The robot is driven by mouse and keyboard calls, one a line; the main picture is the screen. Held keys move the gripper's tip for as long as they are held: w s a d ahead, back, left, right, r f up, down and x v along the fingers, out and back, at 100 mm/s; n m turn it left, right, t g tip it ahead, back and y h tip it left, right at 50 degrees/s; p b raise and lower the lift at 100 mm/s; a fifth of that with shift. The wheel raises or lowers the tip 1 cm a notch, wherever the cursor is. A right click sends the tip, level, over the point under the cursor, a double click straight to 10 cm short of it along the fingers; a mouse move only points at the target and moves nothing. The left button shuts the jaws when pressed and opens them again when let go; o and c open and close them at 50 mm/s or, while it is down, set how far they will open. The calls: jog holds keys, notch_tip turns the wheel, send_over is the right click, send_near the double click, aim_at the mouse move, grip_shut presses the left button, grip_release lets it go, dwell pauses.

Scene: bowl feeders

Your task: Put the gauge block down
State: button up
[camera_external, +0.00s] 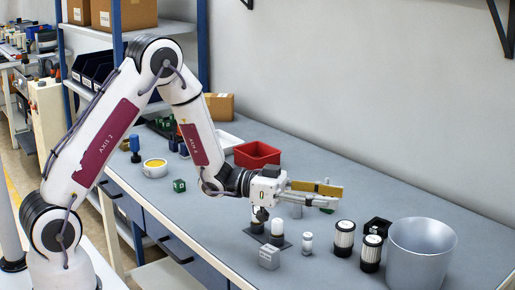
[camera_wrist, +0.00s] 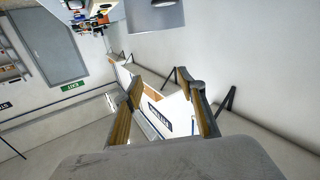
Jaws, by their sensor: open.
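A small grey block (camera_external: 269,257), which looks like the gauge block, stands upright on the bench near its front edge. It is just in front of a dark plate (camera_external: 282,243). My gripper (camera_external: 335,191) is above the bench, up and to the right of the block, with its fingers pointing right and roughly level. In the wrist view my gripper (camera_wrist: 163,84) has its two tan-padded fingers apart, with nothing between them. The wrist view looks out at the room and walls; the block is not seen there.
White-and-dark cylinders (camera_external: 344,238) and a large metal bucket (camera_external: 420,252) stand to the right. A small metal cylinder (camera_external: 307,244) is beside the plate.

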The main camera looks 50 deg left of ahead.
aim_at(267, 247)
jog(key=s+a+f+m+g, duration=0.2)
jog(key=s+a+f, duration=0.1)
jog(key=a, duration=0.2)
jog(key=s+a+f+m+g+y, duration=0.1)
jog(key=s+a+f+g, duration=0.2)
jog(key=s+a+f, duration=0.1)
jog(key=s+a+f+m+g, duration=0.2)
jog(key=s+a+f, duration=0.1)
jog(key=a, duration=0.3)
jog(key=shift+s+a+f+m+g+y, duration=0.3)
jog(key=shift+s+a+y, duration=0.1)
jog(key=shift+f, duration=0.5)
jog(key=shift+d, duration=0.15)
jog(key=shift+x, duration=1.2)
jog(key=shift+f, duration=0.1)
jog(key=shift+w+x, duration=0.15)
jog(key=shift+x, duration=1.1)
jog(key=shift+w+x, duration=0.15)
jog(key=shift+x, duration=1.15)
